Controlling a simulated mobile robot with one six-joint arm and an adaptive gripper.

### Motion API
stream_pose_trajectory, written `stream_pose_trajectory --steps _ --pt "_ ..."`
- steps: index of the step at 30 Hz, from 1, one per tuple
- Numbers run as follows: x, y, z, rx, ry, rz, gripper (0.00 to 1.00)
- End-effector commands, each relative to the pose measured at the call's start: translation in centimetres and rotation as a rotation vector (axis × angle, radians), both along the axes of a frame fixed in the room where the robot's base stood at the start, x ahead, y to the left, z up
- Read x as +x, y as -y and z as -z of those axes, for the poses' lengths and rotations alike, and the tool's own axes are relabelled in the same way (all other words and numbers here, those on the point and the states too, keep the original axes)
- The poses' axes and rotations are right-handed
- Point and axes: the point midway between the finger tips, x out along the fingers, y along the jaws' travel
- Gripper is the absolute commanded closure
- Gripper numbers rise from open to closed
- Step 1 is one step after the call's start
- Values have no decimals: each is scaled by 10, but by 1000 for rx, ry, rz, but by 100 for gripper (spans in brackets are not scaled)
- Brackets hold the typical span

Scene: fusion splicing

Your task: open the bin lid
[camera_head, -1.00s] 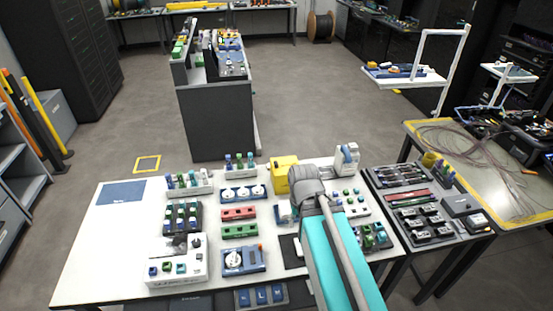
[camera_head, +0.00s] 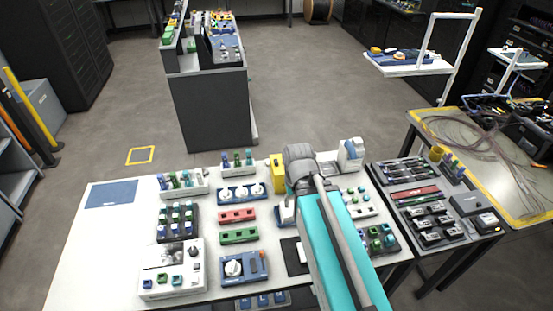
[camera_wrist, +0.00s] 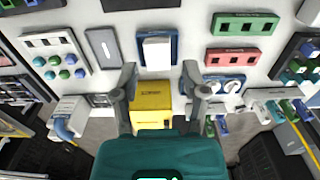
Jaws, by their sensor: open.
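A yellow bin (camera_wrist: 152,97) stands at the back of the white worktable. It also shows in the head view (camera_head: 277,173), partly covered by my arm. In the wrist view its yellow top face with dark lettering and a yellow front face are visible. My gripper (camera_wrist: 160,73) is open, one finger on each side of the bin in the picture, with nothing held. I cannot tell how far the fingers are above the bin, or whether they touch it. In the head view my arm hides the fingertips.
A blue holder with a white block (camera_wrist: 157,47) lies close by. A red block (camera_head: 237,215), a green block (camera_head: 239,236) and a blue dial unit (camera_head: 243,267) sit left of my arm. A dark tool tray (camera_head: 440,241) is at the right. The worktable's left part (camera_head: 95,250) is clear.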

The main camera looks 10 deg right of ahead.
Motion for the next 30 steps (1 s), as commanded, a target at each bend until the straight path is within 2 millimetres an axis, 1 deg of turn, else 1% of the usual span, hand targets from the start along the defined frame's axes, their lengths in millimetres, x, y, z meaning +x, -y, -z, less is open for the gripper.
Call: stream_pose_trajectory --steps 7,8,11,14,17,18,20,21,24,27,30 --pt "2 0 0 0 2 0 43" --pt "4 0 0 0 5 0 43" --pt "20 0 -2 0 27 0 43" --pt "50 -2 -5 0 71 -1 43" --pt "92 -3 -10 1 136 -2 43" --pt "111 -3 -13 1 166 -2 43" --pt "139 -3 -17 1 213 -1 43" --pt "157 -3 -19 1 243 -1 43" --pt "197 -3 -26 1 312 -1 43" --pt "223 -2 -31 1 362 -1 43" --pt "235 -2 -33 1 388 0 43"
